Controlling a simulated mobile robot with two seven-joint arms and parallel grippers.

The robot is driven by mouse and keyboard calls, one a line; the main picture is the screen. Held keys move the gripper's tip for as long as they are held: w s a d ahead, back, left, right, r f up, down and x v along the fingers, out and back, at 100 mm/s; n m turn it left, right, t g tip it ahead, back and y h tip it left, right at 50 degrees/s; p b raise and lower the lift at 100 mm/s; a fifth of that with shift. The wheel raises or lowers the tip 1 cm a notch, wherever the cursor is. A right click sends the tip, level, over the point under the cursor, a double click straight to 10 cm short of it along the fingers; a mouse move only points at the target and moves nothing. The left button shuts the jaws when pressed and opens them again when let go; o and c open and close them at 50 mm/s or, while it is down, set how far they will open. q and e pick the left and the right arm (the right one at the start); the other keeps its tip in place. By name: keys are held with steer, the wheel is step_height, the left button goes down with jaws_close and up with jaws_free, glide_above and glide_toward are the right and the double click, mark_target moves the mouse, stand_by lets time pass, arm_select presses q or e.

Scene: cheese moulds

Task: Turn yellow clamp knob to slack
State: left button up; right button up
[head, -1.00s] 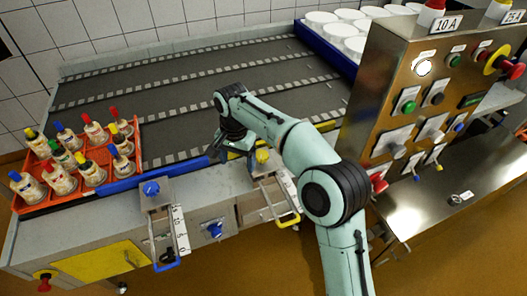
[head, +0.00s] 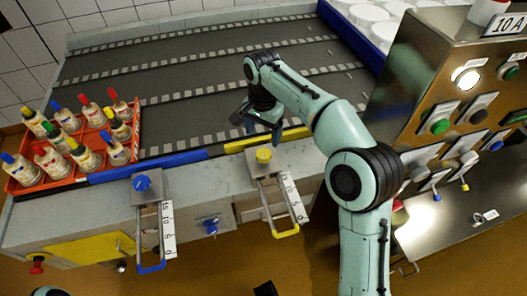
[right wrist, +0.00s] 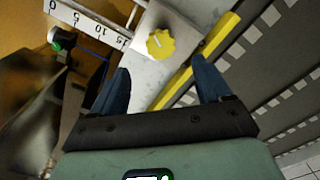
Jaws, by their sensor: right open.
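The yellow clamp knob (head: 263,155) sits on a metal block at the belt's near edge, beside the yellow rail (head: 268,140). A scale slide (head: 291,200) with a yellow handle runs from its block towards the front. My right gripper (head: 260,122) is open and empty, just behind the knob and apart from it in the head view. In the right wrist view the knob (right wrist: 160,43) lies ahead of the gap between the open fingers (right wrist: 160,74), with a pale pointer line on its top. My left gripper is not recognisable in these frames.
A blue clamp knob (head: 142,183) with its own scale and blue handle stands left. An orange crate (head: 72,179) of several bottles is at the far left. A steel control cabinet (head: 418,90) with buttons and switches stands right. The belt (head: 190,85) is clear.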

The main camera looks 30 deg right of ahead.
mark_target(263, 154)
step_height(263, 154, down, 9)
steer(key=shift+f+b, duration=0.1)
steer(key=shift+b, duration=0.85)
steer(key=c, duration=1)
